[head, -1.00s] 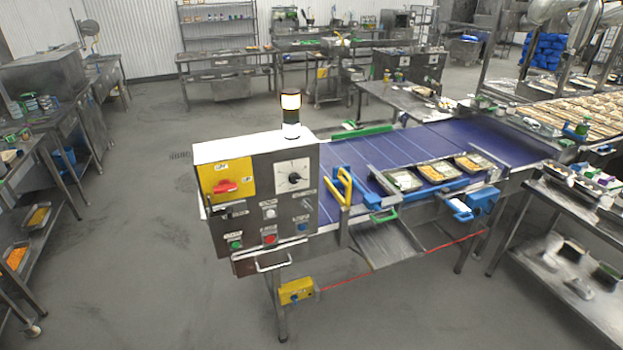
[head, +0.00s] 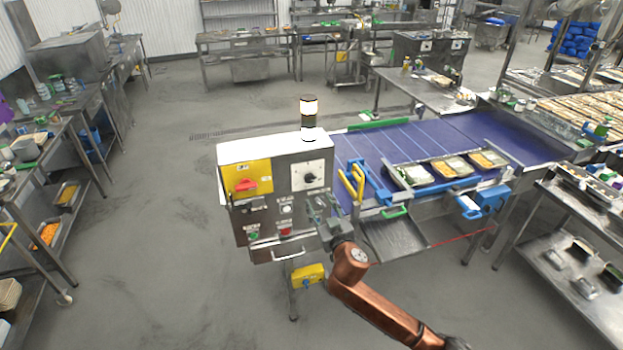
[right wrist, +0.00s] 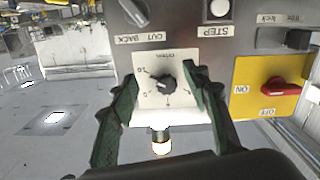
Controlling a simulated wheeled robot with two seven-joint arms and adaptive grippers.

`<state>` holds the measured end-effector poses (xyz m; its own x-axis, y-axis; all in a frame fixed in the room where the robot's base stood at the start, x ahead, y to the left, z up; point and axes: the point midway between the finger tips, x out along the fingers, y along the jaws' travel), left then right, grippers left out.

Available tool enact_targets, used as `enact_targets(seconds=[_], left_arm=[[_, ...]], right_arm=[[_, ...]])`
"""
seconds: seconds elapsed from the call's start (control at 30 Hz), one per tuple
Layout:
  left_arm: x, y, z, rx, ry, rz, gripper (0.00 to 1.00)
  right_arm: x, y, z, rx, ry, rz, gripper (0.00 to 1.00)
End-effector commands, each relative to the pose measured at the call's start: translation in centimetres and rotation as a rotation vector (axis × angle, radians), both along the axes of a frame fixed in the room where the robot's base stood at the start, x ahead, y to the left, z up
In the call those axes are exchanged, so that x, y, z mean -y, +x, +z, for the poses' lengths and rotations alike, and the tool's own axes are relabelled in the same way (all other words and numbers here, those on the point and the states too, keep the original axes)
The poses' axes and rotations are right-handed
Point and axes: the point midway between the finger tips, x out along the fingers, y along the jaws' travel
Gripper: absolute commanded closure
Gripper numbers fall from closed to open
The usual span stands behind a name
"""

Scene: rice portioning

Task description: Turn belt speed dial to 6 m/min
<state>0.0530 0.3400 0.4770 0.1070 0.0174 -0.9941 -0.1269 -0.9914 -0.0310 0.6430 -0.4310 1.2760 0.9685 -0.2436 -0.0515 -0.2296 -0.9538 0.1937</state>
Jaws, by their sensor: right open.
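The belt speed dial (head: 309,177) is a black knob on a white square plate, at the upper right of the control box's front face (head: 262,222). In the right wrist view the dial (right wrist: 166,83) appears between my fingers; its scale marks are small and I cannot read its setting surely. My right gripper (head: 322,203) is just below the dial in the head view, in front of the box. In the right wrist view my right gripper (right wrist: 163,79) is open and empty, one finger each side of the plate, with no clear contact on the knob. My left gripper is not in view.
A red switch on a yellow plate (head: 247,183) and several buttons share the panel. A lamp (head: 309,112) stands on the box. A blue belt (head: 400,142) with filled trays (head: 452,167) runs right. Yellow (head: 354,182) and green handles jut out beside the box. Floor ahead is clear.

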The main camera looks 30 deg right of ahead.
Motion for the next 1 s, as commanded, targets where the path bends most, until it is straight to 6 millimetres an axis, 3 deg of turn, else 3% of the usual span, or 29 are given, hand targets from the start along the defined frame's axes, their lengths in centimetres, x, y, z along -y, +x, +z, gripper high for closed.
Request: enact_targets(seconds=[0.03,0.17,0.6,1.0], left_arm=[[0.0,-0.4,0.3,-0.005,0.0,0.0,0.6],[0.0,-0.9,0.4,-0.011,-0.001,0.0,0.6],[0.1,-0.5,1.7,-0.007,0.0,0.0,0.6],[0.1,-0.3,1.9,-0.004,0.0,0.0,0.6]], right_arm=[[-0.4,-0.3,1.8,0.026,0.002,0.005,0.57],[-0.9,-0.2,3.7,0.055,0.007,0.01,0.57],[0.6,5.8,3.8,0.056,0.006,0.009,0.57],[0.9,7.0,3.6,0.055,0.007,0.01,0.57]])
